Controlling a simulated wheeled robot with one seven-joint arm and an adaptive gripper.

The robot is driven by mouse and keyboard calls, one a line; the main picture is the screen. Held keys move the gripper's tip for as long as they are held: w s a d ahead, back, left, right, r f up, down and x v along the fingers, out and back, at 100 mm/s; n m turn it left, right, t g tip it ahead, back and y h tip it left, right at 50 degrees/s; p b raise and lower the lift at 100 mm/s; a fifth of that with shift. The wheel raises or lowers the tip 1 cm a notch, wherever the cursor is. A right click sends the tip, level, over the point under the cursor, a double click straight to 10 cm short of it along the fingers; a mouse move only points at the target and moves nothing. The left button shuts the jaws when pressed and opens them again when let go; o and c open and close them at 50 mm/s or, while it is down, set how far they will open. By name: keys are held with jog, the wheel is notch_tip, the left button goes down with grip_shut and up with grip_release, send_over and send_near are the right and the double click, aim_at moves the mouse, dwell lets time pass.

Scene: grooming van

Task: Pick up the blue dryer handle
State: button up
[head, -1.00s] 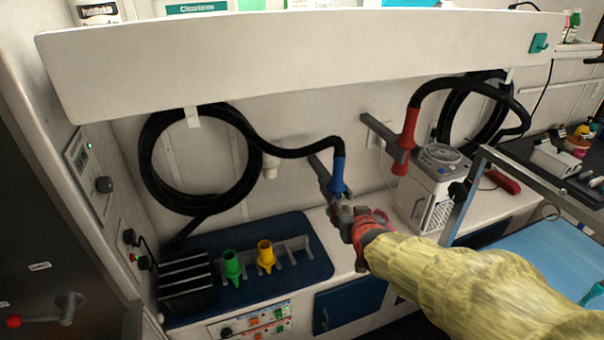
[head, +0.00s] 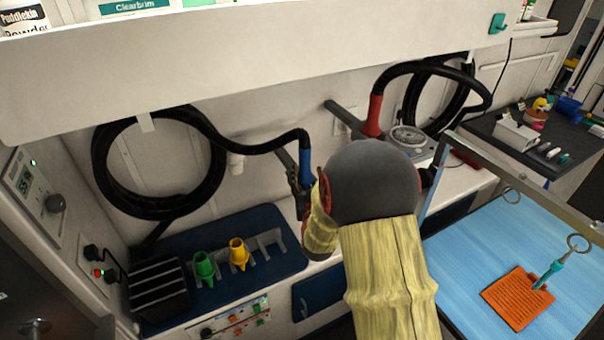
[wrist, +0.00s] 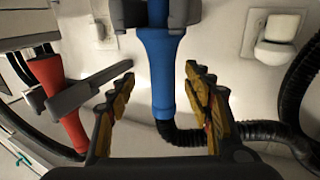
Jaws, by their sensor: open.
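The blue dryer handle (head: 305,168) hangs at the end of a black hose, in a grey wall holder (head: 287,160). In the wrist view the blue handle (wrist: 158,75) stands between my open fingers, with gaps on both sides. My gripper (wrist: 160,92) is open and holds nothing. In the head view my gripper (head: 308,200) is at the lower end of the handle, mostly hidden behind my forearm.
A red dryer handle (head: 374,115) hangs in its own holder to the right; it also shows at the left of the wrist view (wrist: 55,95). A white shelf (head: 250,60) overhangs the wall. Green (head: 204,266) and yellow nozzles (head: 239,254) stand on the counter below.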

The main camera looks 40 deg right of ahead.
aim_at(305, 170)
jog(key=x, duration=0.3)
jog(key=shift+w+f, duration=0.1)
jog(key=shift+w, duration=0.35)
jog(key=shift+w+d, duration=0.35)
jog(key=shift+w, duration=0.05)
jog(key=shift+c, duration=0.2)
jog(key=c, duration=1.3)
